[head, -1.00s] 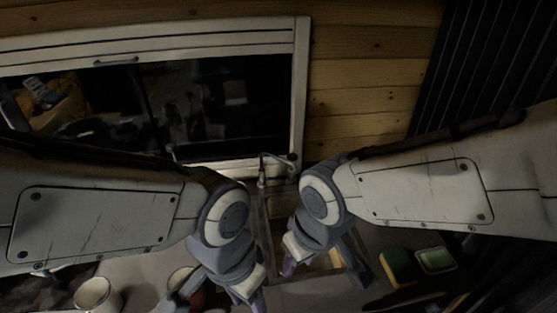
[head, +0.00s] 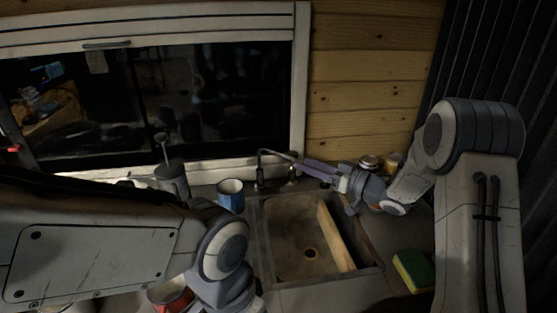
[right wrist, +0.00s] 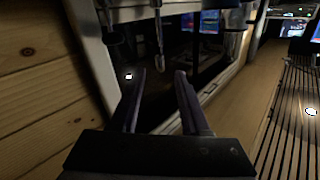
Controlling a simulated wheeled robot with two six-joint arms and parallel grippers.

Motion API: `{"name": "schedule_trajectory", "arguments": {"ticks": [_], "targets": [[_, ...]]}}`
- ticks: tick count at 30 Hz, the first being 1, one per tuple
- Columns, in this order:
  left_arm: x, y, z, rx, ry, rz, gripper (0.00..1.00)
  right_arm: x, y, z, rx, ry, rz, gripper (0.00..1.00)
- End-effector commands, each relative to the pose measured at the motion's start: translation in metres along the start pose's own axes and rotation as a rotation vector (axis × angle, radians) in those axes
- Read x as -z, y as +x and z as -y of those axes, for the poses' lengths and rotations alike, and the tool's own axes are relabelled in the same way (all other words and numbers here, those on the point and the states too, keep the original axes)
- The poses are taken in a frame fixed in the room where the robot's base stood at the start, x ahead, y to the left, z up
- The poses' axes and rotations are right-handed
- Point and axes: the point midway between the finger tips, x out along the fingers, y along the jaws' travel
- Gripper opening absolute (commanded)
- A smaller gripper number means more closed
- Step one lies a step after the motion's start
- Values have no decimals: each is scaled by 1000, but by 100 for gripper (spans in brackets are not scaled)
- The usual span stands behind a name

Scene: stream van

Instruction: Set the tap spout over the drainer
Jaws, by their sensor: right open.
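The dark tap (head: 261,171) stands at the back left corner of the sink. Its spout (head: 277,153) bends over to the right along the sink's back edge. My right gripper (head: 308,168) is open at the spout's right end, its purple fingers pointing left toward it. I cannot tell whether they touch it. In the right wrist view the two fingers (right wrist: 160,92) are apart with nothing clearly between them. No separate drainer can be made out with certainty. My left arm comes in at lower left, its gripper below the picture edge.
The sink (head: 285,225) has a drain hole and a wooden board (head: 336,236) across its right part. A blue mug (head: 231,195) stands left of the tap. A green and yellow sponge (head: 412,270) lies right of the sink. Jars (head: 370,162) stand behind my right gripper.

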Motion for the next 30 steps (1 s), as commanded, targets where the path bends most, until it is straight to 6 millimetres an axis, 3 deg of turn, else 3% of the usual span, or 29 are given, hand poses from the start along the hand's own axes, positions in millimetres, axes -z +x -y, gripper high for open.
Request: {"name": "schedule_trajectory", "arguments": {"ticks": [18, 30], "targets": [[1, -22, -2, 0, 0, 0, 50, 1, 94, 2, 5, 1, -1, 46], [1, -22, -2, 0, 0, 0, 50, 1, 103, 2, 2, 0, -2, 46]]}}
